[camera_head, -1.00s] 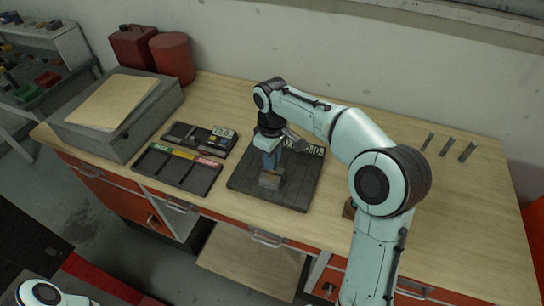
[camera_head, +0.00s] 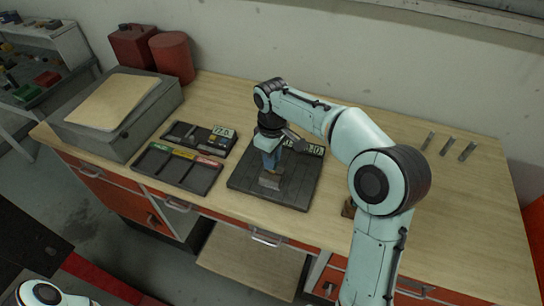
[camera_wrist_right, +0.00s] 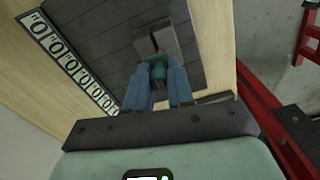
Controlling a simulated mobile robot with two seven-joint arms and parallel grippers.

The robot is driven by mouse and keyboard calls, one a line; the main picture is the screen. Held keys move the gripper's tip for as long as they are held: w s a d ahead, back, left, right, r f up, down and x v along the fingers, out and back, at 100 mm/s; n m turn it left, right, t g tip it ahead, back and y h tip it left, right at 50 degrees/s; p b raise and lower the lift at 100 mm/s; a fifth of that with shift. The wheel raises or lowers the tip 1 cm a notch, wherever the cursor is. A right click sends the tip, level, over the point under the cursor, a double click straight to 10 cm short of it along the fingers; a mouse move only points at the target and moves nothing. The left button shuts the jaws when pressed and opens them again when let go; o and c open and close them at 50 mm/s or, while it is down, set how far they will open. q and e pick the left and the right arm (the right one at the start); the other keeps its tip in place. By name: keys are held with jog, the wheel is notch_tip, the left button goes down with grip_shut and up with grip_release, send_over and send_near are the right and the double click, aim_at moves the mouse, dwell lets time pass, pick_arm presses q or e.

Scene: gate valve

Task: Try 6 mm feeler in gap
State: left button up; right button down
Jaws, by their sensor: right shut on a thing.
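My right gripper (camera_head: 270,163) points down over the dark slatted plate (camera_head: 240,180) in the head view. It is shut on a small teal-green piece (camera_wrist_right: 158,72), which shows between the blue fingers (camera_wrist_right: 158,88) in the right wrist view. A thin orange-brown strip shows just beyond this piece, against a grey block (camera_wrist_right: 178,38). The block also shows just below the fingers in the head view (camera_head: 270,183). I cannot tell whether the strip is inside a gap or only against the block. My left gripper is not in view.
A numbered strip (camera_wrist_right: 75,62) runs along the plate's edge. A three-part tray with coloured labels (camera_head: 175,183) and a smaller dark tray (camera_head: 185,132) lie to the left. Three metal strips (camera_head: 447,146) lie at the right. A grey box (camera_head: 110,140) stands far left.

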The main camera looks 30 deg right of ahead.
jog(key=shift+r, duration=0.2)
jog(key=shift+r, duration=0.2)
jog(key=shift+r, duration=2.9)
